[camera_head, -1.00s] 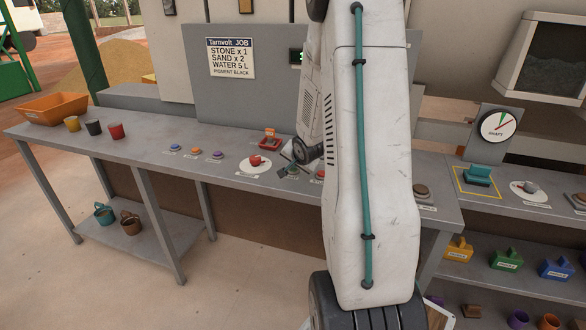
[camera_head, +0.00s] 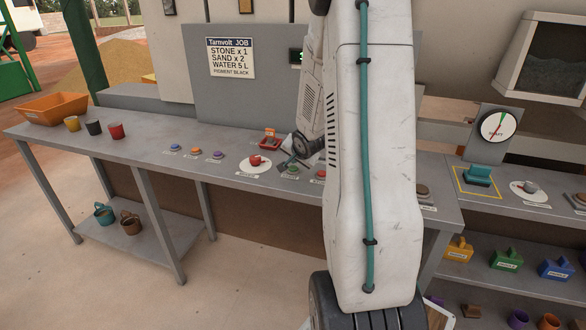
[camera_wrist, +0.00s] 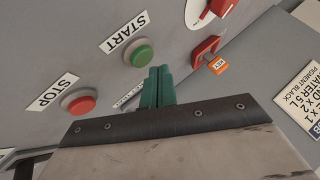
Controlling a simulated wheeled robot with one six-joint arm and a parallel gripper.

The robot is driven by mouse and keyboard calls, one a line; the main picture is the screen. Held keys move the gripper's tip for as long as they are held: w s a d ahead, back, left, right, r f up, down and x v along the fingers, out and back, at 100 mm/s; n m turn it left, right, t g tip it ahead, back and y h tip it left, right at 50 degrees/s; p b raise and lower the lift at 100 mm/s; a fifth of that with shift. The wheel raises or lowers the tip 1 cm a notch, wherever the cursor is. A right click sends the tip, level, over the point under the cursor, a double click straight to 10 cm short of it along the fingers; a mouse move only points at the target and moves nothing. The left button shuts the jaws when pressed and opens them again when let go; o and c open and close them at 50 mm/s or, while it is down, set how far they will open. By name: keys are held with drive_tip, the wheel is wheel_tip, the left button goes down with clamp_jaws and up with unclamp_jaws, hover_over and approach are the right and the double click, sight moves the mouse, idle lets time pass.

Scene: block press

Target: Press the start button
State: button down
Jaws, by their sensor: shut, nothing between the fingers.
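The green start button (camera_wrist: 142,55), labelled START, is on the grey panel just beyond my fingertips in the wrist view. It also shows in the head view as a small green button (camera_head: 293,169) on the bench, beside my gripper (camera_head: 283,166). In the wrist view my gripper (camera_wrist: 157,72) has its two teal fingers together with nothing between them. The fingertips appear close to the button's lower right edge in that picture; I cannot tell whether they touch it. The button's face is visible.
The red STOP button (camera_wrist: 78,101) is left of my fingers in the wrist view. A red switch with an orange KEY tag (camera_wrist: 217,65) is at right. A red rotary knob (camera_head: 256,160) stands left of the start button. Small buttons (camera_head: 195,150) lie further left.

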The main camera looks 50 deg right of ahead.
sight(294, 169)
drive_tip(key=shift+r, duration=2.5)
